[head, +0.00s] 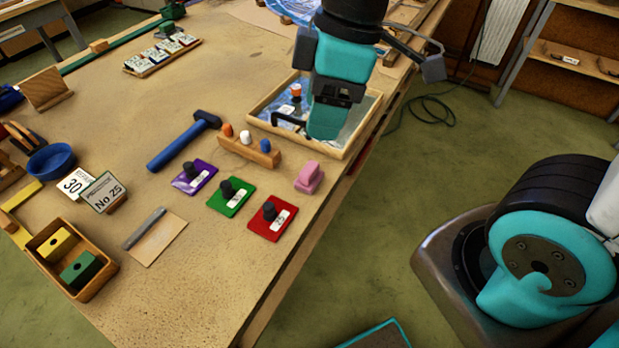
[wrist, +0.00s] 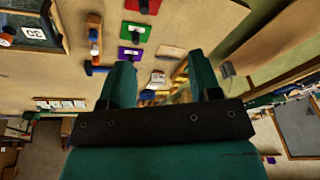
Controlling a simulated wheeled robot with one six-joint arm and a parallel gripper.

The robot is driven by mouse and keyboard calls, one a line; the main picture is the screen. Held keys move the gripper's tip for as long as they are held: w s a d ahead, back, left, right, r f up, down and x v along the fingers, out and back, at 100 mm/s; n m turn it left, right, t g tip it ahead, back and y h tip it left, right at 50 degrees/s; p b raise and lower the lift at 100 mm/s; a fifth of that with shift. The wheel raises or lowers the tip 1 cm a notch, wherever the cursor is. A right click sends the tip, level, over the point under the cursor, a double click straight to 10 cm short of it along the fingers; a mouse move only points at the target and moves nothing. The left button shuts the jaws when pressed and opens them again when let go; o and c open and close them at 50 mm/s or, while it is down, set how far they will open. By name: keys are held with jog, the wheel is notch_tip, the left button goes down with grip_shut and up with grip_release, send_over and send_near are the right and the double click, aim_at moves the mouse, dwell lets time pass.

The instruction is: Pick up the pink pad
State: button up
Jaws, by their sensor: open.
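The pink pad (head: 309,177) is a small rounded block lying on the workbench near its right edge, between the red card and the tray. I cannot make it out for sure in the wrist view. My gripper (head: 326,122) hangs above the tray, beyond the pad and apart from it. In the wrist view my gripper (wrist: 162,74) has its two teal fingers spread with nothing held between them.
The wooden tray (head: 348,153) stands beyond the pad. A peg rack (head: 246,150) is left of it. The red card (head: 271,220), green card (head: 231,198) and purple card (head: 194,178) bear black knobs. The bench edge drops away right of the pad.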

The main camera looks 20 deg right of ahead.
jog(key=w+d+f+n+h+b, duration=0.25)
jog(key=w+f+n, duration=0.45)
jog(key=w+n, duration=0.5)
jog(key=p, duration=0.2)
send_over(309, 168)
jog(key=f, duration=1.2)
jog(key=shift+w+d+f, duration=0.1)
jog(key=shift+w+f, duration=0.1)
jog(key=shift+s+f+p, duration=0.15)
jog(key=shift+f+p, duration=0.35)
jog(key=shift+f, duration=0.85)
jog(key=shift+s+f+p, duration=0.1)
jog(key=shift+f+p, duration=0.4)
jog(key=shift+f, duration=0.85)
grip_shut()
jog(key=shift+r, duration=0.15)
notch_tip(309, 168, up, 20)
jog(key=b, duration=0.2)
